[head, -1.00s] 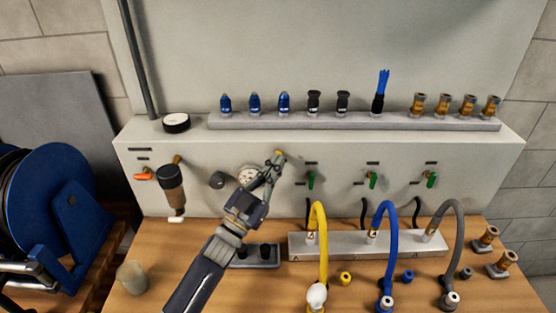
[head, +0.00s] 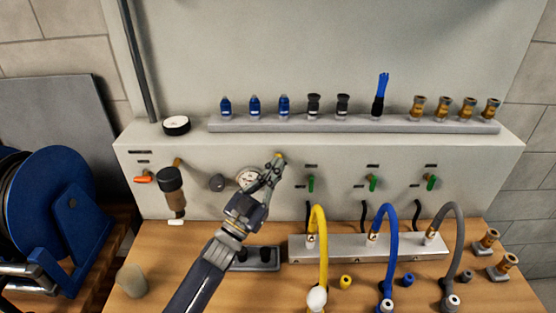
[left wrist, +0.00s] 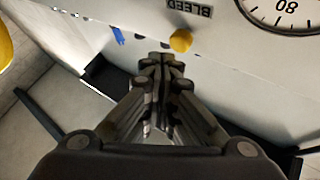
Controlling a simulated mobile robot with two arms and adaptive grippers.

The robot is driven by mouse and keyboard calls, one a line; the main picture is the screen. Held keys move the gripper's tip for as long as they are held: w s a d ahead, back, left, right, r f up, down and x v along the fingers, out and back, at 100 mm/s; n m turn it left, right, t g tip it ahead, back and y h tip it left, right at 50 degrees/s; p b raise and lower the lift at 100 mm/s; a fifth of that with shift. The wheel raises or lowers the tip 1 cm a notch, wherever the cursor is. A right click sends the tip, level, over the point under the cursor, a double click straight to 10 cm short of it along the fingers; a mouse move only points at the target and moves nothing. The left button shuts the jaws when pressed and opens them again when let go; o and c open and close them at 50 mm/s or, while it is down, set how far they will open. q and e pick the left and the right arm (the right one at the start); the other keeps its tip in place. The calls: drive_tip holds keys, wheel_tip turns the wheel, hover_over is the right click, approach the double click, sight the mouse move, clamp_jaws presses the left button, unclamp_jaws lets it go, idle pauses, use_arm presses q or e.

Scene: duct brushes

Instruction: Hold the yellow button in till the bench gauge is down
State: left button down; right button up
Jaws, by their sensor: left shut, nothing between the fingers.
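The yellow button (head: 280,155) is on the front of the grey bench panel, beside the round white gauge (head: 247,177). In the left wrist view the button (left wrist: 181,40) shows near a BLEED label, with part of the gauge dial (left wrist: 285,12) at the upper right; no needle shows there. My left gripper (head: 275,166) is shut and empty, with its tips just below the button. In the left wrist view the tips (left wrist: 163,62) are close to the button, and I cannot tell whether they touch it. My gripper partly hides the gauge in the head view. My right gripper is out of view.
Several green valves (head: 372,183) line the panel to the right. A shelf (head: 350,125) above holds blue, black and brass fittings. Yellow, blue and grey hoses (head: 389,240) arch over the wooden bench. A blue reel (head: 50,200) stands at left.

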use_arm(q)
drive_tip(key=shift+w, duration=0.15)
drive_tip(key=shift+w+b, duration=0.3)
idle(0.5)
drive_tip(key=shift+w+b, duration=0.45)
drive_tip(key=shift+w, duration=0.1)
idle(0.4)
idle(0.7)
drive_tip(key=shift+s, duration=0.1)
idle(0.8)
drive_tip(key=shift+s+p, duration=0.65)
drive_tip(key=shift+s, duration=0.25)
